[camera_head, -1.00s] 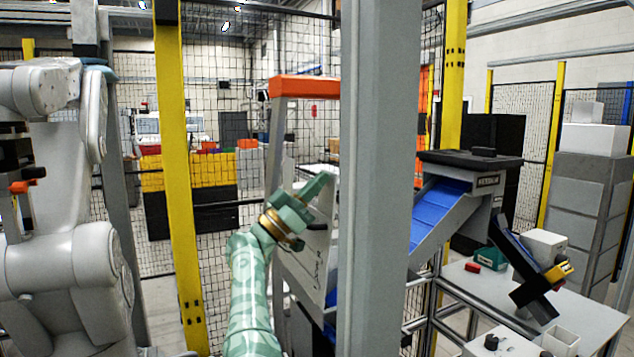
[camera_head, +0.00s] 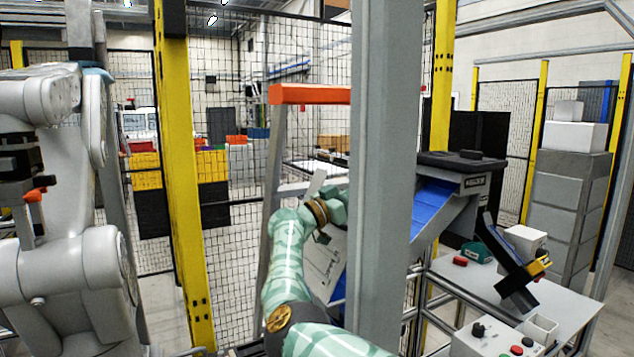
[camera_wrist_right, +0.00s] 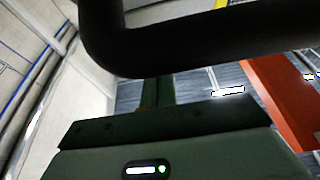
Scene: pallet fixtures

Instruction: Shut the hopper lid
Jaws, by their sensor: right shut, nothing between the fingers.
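A pale tilted panel with dark line markings (camera_head: 326,262), which looks like the hopper lid, stands below the orange crossbar, partly behind the grey post. A small dark loop, likely its handle, shows near its upper part. My green right arm reaches up from the bottom, and its gripper (camera_head: 333,208) is at the panel's upper part, shut and empty. The post's edge is close to its right. In the right wrist view a thick black bent bar (camera_wrist_right: 200,40) crosses close in front of the camera; contact with the fingers cannot be told. My left gripper is out of view.
The grey post (camera_head: 382,180) stands close to my right gripper. An orange crossbar (camera_head: 310,94) is above. A blue chute (camera_head: 432,200) and a table with a control box (camera_head: 498,340) are at right. A pale grey arm (camera_head: 70,270) fills the left side.

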